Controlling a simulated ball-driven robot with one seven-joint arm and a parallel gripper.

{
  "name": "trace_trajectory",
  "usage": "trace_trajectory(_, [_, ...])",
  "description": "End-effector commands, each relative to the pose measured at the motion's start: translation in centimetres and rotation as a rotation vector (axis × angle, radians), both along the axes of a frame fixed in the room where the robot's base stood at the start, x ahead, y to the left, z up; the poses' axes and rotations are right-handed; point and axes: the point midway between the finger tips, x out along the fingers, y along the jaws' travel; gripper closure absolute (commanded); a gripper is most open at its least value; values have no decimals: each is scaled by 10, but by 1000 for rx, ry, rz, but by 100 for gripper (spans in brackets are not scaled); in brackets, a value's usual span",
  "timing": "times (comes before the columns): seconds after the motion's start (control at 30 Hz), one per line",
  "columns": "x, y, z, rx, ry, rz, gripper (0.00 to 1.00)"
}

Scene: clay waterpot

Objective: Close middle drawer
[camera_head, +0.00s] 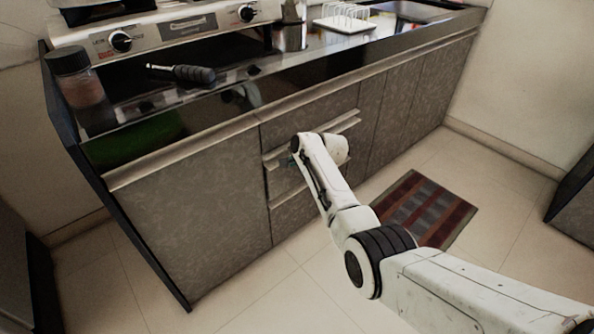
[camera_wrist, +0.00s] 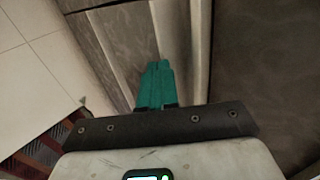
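The middle drawer (camera_head: 283,180) is in the grey speckled cabinet, between a top drawer (camera_head: 310,112) and a bottom drawer (camera_head: 288,217). A pale handle strip (camera_head: 343,124) runs along its upper edge and looks slightly proud of the cabinet face; how far it stands out is hard to tell. My arm hides much of the drawer front. My gripper (camera_head: 288,160) is at the left part of this drawer. In the wrist view its green fingers (camera_wrist: 157,72) are together, with nothing visible between them, close beside a pale strip (camera_wrist: 196,45). Contact cannot be told.
A black countertop (camera_head: 330,45) above holds a jar (camera_head: 80,85), a dark-handled tool (camera_head: 185,74) and a white rack (camera_head: 345,20). A striped mat (camera_head: 425,210) lies on the tiled floor at right. The floor (camera_head: 250,295) before the left cabinet door is clear.

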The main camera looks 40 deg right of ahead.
Motion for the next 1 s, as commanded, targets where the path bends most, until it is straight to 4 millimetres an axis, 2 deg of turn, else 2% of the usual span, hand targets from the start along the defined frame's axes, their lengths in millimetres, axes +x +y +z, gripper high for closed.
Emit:
trace_trajectory(0.3, [9, 1, 0, 1, 0, -1, 100])
trace_trajectory(0.73, [11, 1, 2, -1, -6, 0, 100])
trace_trajectory(1.0, [1, -1, 5, 2, -2, -1, 100])
